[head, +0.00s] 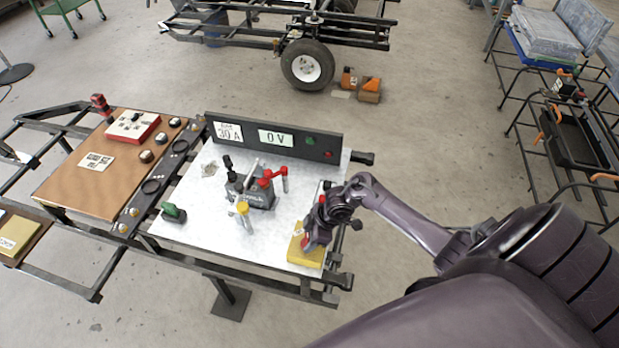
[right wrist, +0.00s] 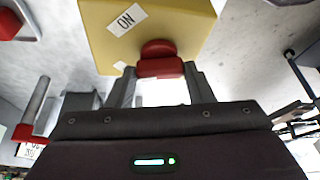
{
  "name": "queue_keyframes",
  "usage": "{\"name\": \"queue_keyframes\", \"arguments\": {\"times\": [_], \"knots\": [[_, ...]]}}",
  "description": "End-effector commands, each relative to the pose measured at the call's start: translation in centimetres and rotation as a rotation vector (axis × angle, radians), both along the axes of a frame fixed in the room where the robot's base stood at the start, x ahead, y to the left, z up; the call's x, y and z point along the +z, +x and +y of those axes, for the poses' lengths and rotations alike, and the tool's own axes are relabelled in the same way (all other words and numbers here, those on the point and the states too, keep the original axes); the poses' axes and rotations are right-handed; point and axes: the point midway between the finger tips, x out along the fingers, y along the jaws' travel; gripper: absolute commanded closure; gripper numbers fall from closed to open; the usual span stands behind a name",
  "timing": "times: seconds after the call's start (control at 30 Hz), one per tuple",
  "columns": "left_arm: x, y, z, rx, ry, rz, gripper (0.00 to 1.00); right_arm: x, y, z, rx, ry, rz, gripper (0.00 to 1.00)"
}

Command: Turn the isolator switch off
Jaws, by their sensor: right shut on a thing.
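The isolator switch is a yellow box (head: 306,253) at the front right corner of the white board (head: 205,233). In the right wrist view the yellow box (right wrist: 180,22) fills the top, with a white "ON" label (right wrist: 127,19). Its red knob (right wrist: 158,58) sits between the fingers of my right gripper (right wrist: 160,88), which is shut on it. In the head view the right gripper (head: 314,238) hides part of the box and the knob. An "OFF" label cannot be read. My left gripper is not in view.
A battery (head: 255,190) with red and black clamps stands mid-board. A black panel (head: 273,137) reading "0 V" stands behind it. A green-handled part (head: 174,212) lies at the left. A wooden board (head: 110,165) with controls is further left.

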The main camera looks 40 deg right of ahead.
Motion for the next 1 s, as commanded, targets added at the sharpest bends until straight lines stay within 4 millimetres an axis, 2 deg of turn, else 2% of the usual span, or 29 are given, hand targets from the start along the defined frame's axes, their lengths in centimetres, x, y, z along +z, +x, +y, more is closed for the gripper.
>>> {"name": "queue_keyframes", "arguments": {"times": [0.5,1.0], "knots": [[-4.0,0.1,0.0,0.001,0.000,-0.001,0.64,-0.3,0.4,-0.2,0.418,-0.003,-0.003,0.76],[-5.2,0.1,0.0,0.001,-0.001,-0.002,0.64,0.0,0.4,-0.1,0.560,0.000,-0.001,0.76]]}}
